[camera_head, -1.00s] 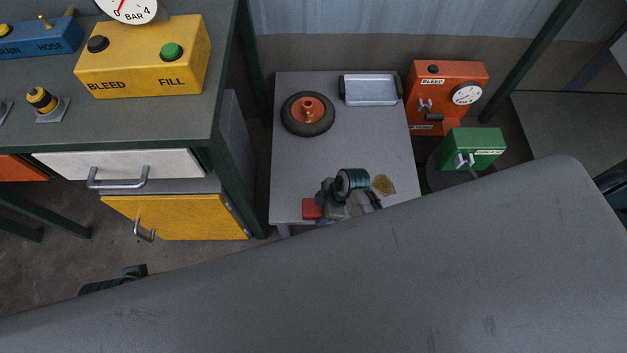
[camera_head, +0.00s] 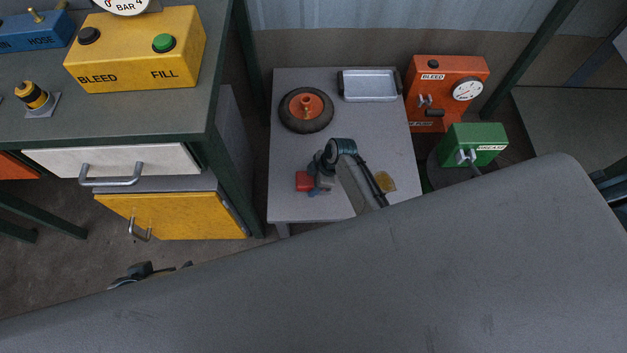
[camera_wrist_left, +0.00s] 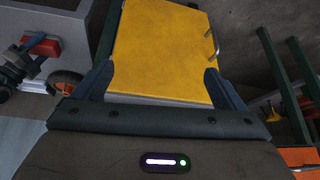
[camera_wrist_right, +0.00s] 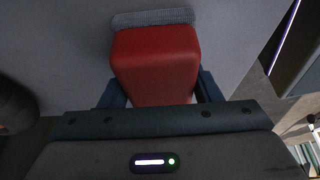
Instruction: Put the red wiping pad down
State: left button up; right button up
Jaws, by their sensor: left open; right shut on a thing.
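The red wiping pad (camera_head: 304,181) is a red block with a grey fabric face, over the left front part of the low grey table (camera_head: 295,211). My right gripper (camera_head: 313,181) is shut on it. The right wrist view shows the red pad (camera_wrist_right: 155,62) between the fingers, its grey fabric edge at the far end. I cannot tell whether the pad touches the tabletop. My left gripper (camera_wrist_left: 158,75) is open and empty in the left wrist view, with the yellow cabinet door beyond it. In the head view only a bit of it shows at lower left.
A yellowish patch (camera_head: 385,181) lies on the table right of my right arm. A wheel with an orange hub (camera_head: 306,110) and a metal tray (camera_head: 369,87) occupy the back. Orange (camera_head: 447,88) and green (camera_head: 477,143) boxes stand at right. The table's front left corner is clear.

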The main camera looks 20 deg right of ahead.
pick_arm(q)
jog(key=shift+f, duration=0.1)
pick_arm(e)
jog(key=shift+f, duration=0.1)
jog(key=o, duration=1)
